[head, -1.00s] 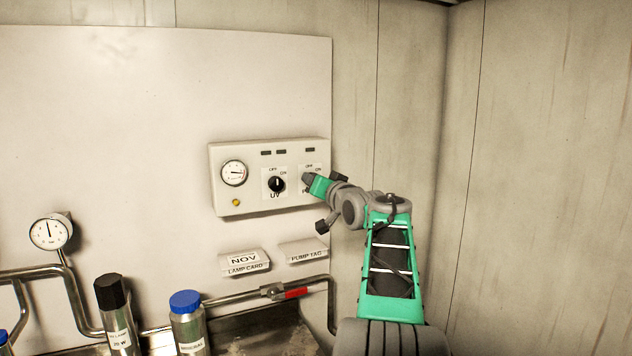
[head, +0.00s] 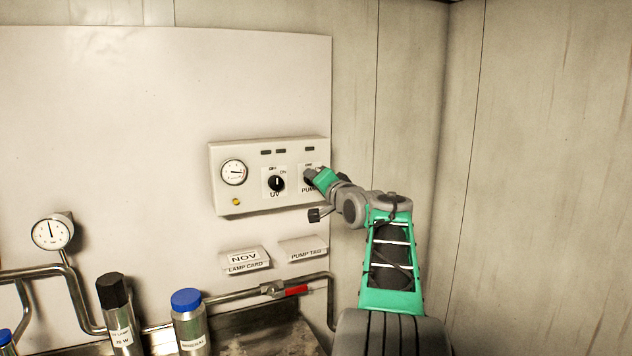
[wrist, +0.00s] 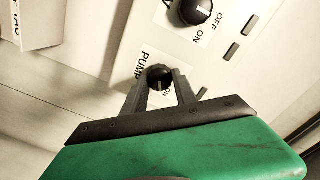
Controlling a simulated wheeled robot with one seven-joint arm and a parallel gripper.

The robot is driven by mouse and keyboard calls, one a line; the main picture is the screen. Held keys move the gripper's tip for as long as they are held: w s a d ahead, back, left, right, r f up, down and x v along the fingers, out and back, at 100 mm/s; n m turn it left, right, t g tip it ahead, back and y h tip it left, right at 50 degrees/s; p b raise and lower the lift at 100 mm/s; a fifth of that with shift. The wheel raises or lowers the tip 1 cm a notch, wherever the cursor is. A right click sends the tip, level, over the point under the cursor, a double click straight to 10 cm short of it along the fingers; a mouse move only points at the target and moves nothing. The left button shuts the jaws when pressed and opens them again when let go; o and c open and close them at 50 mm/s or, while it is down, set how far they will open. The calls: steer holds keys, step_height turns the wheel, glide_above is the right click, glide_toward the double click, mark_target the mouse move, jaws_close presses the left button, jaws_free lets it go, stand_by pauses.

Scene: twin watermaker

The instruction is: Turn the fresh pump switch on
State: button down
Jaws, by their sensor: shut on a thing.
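The control box (head: 245,160) is mounted on the pale wall panel. Its right-hand switch is the pump switch, a black rotary knob with a PUMP label, mostly covered by my gripper (head: 314,178) in the head view. In the wrist view the pump knob (wrist: 159,77) sits between the fingertips of my gripper (wrist: 161,86), which is shut on it. Part of its ON marking shows beside the fingers. The UV switch (head: 277,184), a similar black knob, is to the left; it also shows in the wrist view (wrist: 195,10).
A small gauge (head: 234,172) and yellow lamp (head: 236,201) are on the box's left. Below are the lamp card (head: 245,261) and pump tag (head: 303,249) holders, pipework with a red-handled valve (head: 292,291), and bottles (head: 188,320). The wall to the right is bare.

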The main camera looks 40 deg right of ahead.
steer(key=c, duration=1)
jaws_free()
steer(key=shift+o, duration=0.2)
steer(key=b+v, duration=0.2)
steer(key=v, duration=0.6)
steer(key=shift+b, duration=0.3)
